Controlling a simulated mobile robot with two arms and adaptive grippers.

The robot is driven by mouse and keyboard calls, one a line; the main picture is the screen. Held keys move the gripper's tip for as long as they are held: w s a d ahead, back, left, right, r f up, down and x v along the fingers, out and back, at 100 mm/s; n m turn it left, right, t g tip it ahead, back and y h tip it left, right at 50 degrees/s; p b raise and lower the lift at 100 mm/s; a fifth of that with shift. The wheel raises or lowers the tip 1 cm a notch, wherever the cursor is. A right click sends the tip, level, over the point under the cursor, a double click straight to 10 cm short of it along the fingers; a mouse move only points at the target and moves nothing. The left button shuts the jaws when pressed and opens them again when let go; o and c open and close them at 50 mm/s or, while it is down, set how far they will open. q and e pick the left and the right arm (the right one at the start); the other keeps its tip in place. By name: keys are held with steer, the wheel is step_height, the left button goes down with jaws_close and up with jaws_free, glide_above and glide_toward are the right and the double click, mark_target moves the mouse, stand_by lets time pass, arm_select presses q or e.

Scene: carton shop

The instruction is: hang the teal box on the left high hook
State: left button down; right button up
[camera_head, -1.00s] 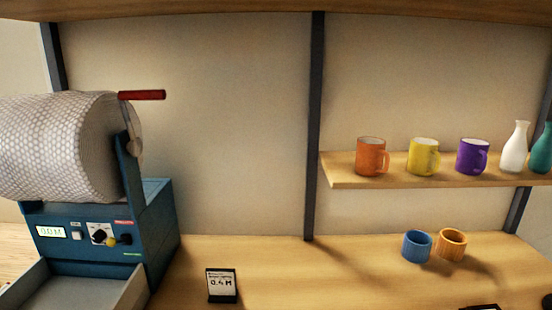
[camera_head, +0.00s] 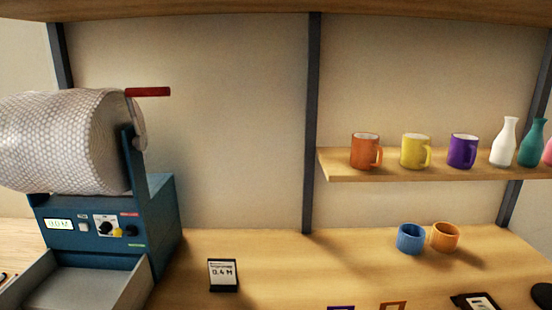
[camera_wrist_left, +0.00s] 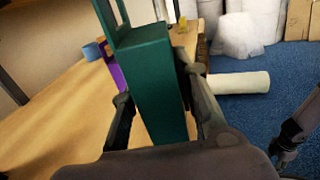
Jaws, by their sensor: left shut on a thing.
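The teal box (camera_wrist_left: 152,70) shows in the left wrist view, with a handle-like open frame at its upper end. My left gripper (camera_wrist_left: 158,88) is shut on it, one finger on each side, and holds it tilted in the picture. The box's far end leaves the top of the frame. Neither the box nor my left gripper shows in the head view. No hook shows in either view. A dark part at the right edge of the left wrist view looks like my right gripper (camera_wrist_left: 290,148); its jaws are not clear.
A bubble-wrap roll (camera_head: 65,140) sits on a blue machine (camera_head: 110,225) at left. A shelf (camera_head: 400,172) bears mugs and vases. A small sign (camera_head: 223,275), a blue mug (camera_head: 411,239) and an orange mug (camera_head: 446,237) stand on the table (camera_head: 285,265). A pale roll (camera_wrist_left: 240,83) lies on blue floor.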

arm_select(q)
steer(key=n+t, duration=0.1)
steer(key=w+a+n+t+y, duration=0.1)
steer(key=t, duration=0.1)
steer(key=shift+f, duration=0.2)
steer(key=a+n+t+y, duration=0.1)
steer(key=t, duration=0.1)
steer(key=w+a+n+t+y, duration=0.1)
steer(key=shift+n+t, duration=0.4)
steer(key=s+a+n+t+y, duration=0.2)
steer(key=a+n+t+y, duration=0.4)
steer(key=a+n+y, duration=0.4)
steer(key=a+y, duration=0.4)
steer(key=shift+s+f+t, duration=0.2)
steer(key=shift+f+t, duration=0.2)
steer(key=shift+a, duration=0.15)
